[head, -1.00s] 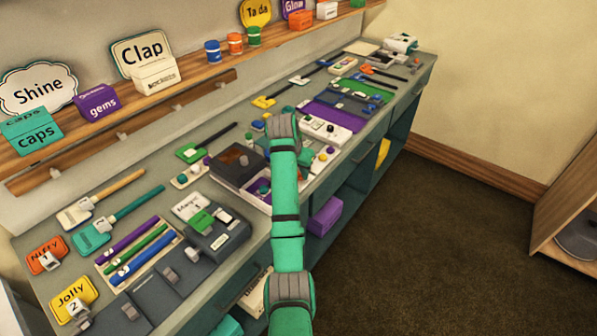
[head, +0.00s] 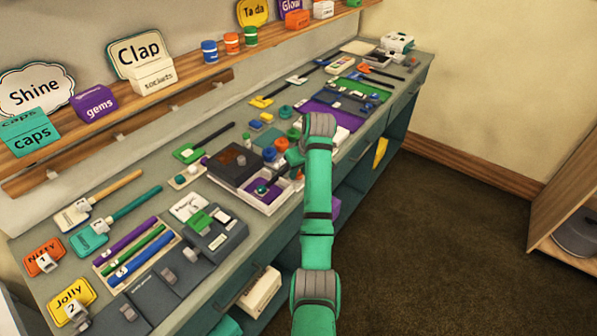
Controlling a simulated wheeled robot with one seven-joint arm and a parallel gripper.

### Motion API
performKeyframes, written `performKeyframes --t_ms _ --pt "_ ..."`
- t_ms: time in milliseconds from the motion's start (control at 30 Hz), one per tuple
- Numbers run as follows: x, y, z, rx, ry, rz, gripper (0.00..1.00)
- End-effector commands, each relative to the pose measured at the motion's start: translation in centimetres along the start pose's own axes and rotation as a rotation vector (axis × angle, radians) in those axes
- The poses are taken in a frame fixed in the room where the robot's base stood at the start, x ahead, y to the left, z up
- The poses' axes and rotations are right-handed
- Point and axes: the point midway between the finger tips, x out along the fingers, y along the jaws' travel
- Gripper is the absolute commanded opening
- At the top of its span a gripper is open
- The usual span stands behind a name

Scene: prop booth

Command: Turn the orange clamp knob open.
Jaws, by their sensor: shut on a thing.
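A small round orange-red knob (head: 281,143) shows in the head view in the middle of the bench, just left of my wrist. It is too small for me to see its turn or to tell its clamp apart. My arm reaches up over the bench and bends down at the wrist. My gripper (head: 284,168) points down and left, close to the orange knob and above a white tray with a purple inside (head: 283,203). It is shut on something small. The fingertips and the held thing are too small and partly hidden to make out.
A dark brown box (head: 236,163) stands left of the tray. A green paddle with a dark handle (head: 188,152) lies behind it. Several blue, teal and green pieces crowd the bench behind my wrist. The floor (head: 420,250) right of the bench is clear.

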Motion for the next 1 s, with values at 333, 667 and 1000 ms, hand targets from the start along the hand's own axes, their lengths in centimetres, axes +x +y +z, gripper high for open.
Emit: performKeyframes --t_ms 333,667,1000 --pt "-0.07 0.52 -0.01 -0.300 -0.002 -0.126 0.04" --pt "0.01 0.83 -0.13 -0.589 -0.003 -0.247 0.04" --pt "0.06 1.03 -0.39 -0.875 -0.003 -0.366 0.04"
